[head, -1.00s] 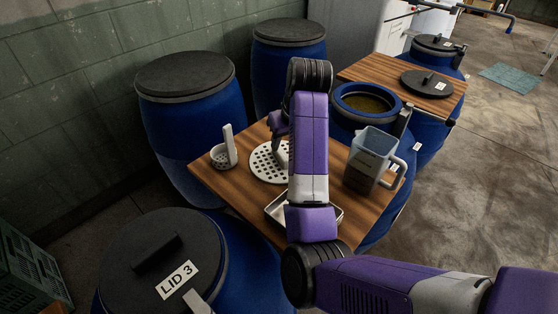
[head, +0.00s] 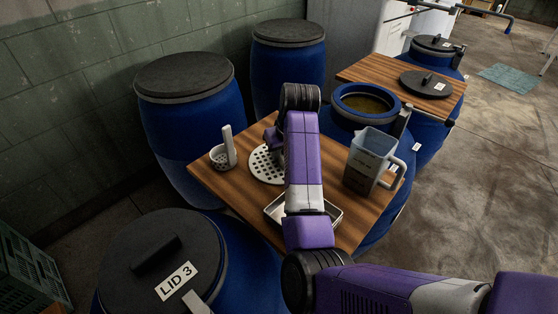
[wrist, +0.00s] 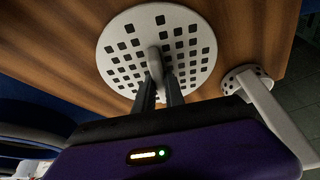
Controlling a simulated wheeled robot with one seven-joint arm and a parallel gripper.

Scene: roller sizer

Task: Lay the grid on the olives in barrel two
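The grid (wrist: 115,58) is a round white plate with square holes and a grey upright handle (wrist: 155,62). It lies flat on the wooden table and also shows in the head view (head: 262,166), partly behind my arm. My gripper (wrist: 161,80) is right at the handle, its two dark fingers apart on either side of it; I see no clear grip. In the head view the fingertips are hidden by my arm. Barrel two, as I take it, is the open blue barrel (head: 338,107) behind the table's right side, with olives (head: 366,104) inside.
A clear jug (head: 368,160) stands at the table's right edge near the open barrel. A white perforated cup (head: 222,158) stands left of the grid, and a metal tray (head: 333,213) lies in front. A black lid (head: 427,84) lies on the far table (head: 375,70).

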